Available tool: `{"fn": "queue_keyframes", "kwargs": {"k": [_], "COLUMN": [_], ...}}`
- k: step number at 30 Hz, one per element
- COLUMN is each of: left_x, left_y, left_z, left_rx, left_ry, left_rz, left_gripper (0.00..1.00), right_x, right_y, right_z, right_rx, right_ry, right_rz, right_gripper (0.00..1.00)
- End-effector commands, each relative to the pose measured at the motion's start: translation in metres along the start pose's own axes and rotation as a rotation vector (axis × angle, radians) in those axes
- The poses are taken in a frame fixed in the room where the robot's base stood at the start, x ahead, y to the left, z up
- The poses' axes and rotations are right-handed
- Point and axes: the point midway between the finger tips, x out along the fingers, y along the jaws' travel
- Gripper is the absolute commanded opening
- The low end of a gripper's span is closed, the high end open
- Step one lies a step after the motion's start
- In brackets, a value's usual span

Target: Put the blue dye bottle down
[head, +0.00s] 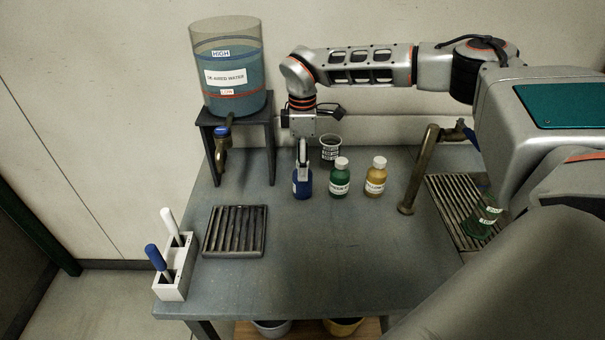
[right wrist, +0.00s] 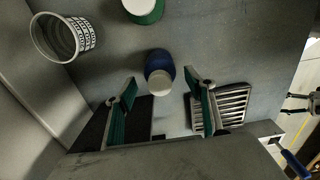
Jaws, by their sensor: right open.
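The blue dye bottle (head: 302,187) stands upright on the grey bench, left of the green bottle. My right gripper (head: 303,172) is above it, pointing down, and hides its top. In the right wrist view the blue bottle (right wrist: 157,68) with its white cap shows beyond and between the two spread fingers (right wrist: 162,106). The fingers are apart and I see no contact with the bottle. My left gripper is not in view.
The green bottle (head: 340,178) and the yellow bottle (head: 375,177) stand to the right. A labelled cup (head: 330,149) is behind. The water tank (head: 230,75) on its stand is left. A drain grate (head: 235,231) and a marker holder (head: 174,268) lie front left. The front middle is clear.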

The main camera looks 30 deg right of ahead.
Motion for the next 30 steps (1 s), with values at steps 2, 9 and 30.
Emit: {"fn": "queue_keyframes", "kwargs": {"k": [2,9,30], "left_x": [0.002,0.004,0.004], "left_y": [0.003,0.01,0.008], "left_z": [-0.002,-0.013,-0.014], "left_rx": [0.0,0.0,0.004], "left_ry": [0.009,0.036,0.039], "left_rz": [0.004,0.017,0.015], "left_gripper": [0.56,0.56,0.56], "right_x": [-0.017,-0.059,-0.075], "right_y": [0.001,0.001,0.0], "right_z": [-0.001,0.0,0.0], "right_rx": [-0.001,-0.001,-0.001], "right_ry": [0.002,0.001,-0.001], "right_rz": [0.003,0.004,0.0], "right_gripper": [0.54,0.54,0.54]}}
